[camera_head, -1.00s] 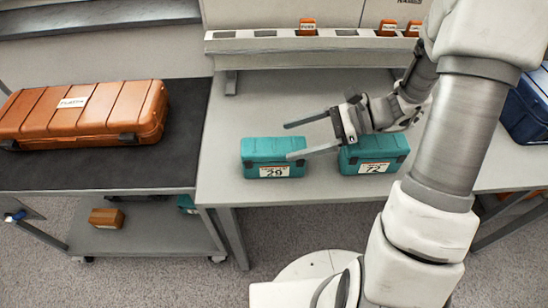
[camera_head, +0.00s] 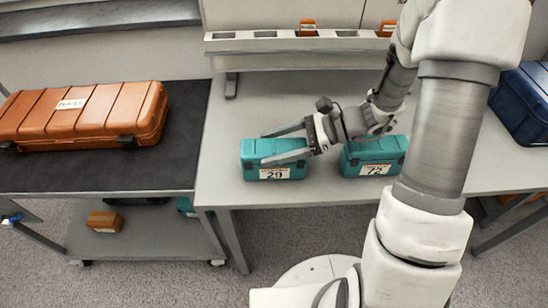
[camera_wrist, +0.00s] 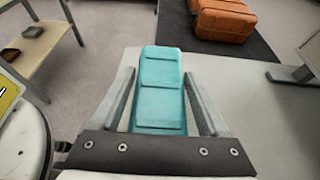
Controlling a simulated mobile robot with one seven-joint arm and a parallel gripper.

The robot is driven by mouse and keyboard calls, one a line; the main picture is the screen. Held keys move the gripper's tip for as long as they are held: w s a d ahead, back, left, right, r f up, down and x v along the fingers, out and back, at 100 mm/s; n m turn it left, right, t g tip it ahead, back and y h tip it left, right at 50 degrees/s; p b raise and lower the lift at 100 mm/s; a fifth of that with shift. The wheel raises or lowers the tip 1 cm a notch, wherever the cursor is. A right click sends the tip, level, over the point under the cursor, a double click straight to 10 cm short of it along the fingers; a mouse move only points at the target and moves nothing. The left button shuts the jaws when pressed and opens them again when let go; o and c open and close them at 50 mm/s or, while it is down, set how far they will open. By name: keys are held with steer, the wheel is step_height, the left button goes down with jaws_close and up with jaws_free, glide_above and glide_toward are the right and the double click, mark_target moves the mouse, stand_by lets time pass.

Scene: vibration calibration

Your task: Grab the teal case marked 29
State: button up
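The teal case marked 29 (camera_head: 274,173) sits on the grey table, its number label facing the front. In the wrist view the teal case (camera_wrist: 160,90) lies lengthwise between the two fingers, with a visible gap beside it. My gripper (camera_head: 283,145) is open, its fingers reaching left over the case, one toward its back edge and one across its front upper part. In the wrist view my gripper (camera_wrist: 160,95) straddles the case. Whether the fingers are down at its sides or still above it I cannot tell exactly.
A second teal case marked 72 (camera_head: 372,157) stands just right, under my wrist. An orange case (camera_head: 85,115) lies on the dark-topped cart at the left. A blue case (camera_head: 525,103) is at the right. A slotted rack (camera_head: 270,44) runs along the back.

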jaws_close()
